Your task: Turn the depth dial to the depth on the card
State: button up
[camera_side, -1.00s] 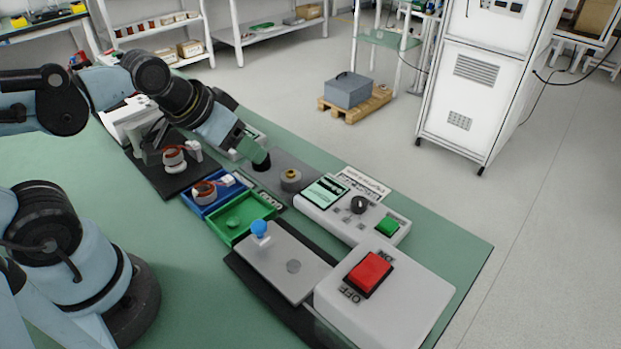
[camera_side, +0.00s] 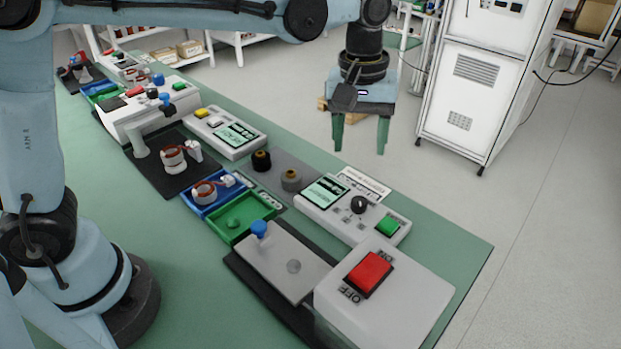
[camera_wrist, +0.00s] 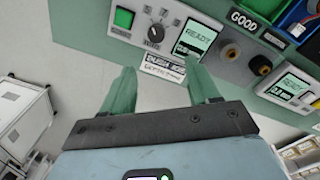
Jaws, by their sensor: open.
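The depth dial (camera_side: 358,205) is a round black knob on a light panel (camera_side: 311,215), between a green screen and a green button. It also shows in the wrist view (camera_wrist: 156,33), upside down at the top. The card (camera_side: 364,183) is a white printed sheet lying at the panel's far edge. In the wrist view the card (camera_wrist: 163,68) lies between my fingers in the picture, its print too small to read surely. My gripper (camera_side: 360,140) is open and empty, fingers pointing down, raised beyond the bench's far edge. It also shows in the wrist view (camera_wrist: 160,68).
The panel's screen (camera_wrist: 195,36) reads READY. The green button (camera_side: 387,226) sits close beside the dial. A white box with a red switch (camera_side: 369,272) stands in front. Black and brown round parts (camera_side: 261,160) stand on a grey plate left of the panel.

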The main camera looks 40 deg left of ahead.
aim_at(359, 200)
jog(key=f, duration=0.8)
jog(key=d+f, duration=0.1)
jog(key=f, duration=0.3)
jog(key=shift+w+d+f, duration=0.1)
jog(key=shift+w+f, duration=0.15)
jog(key=c, duration=1)
jog(key=shift+c, duration=0.2)
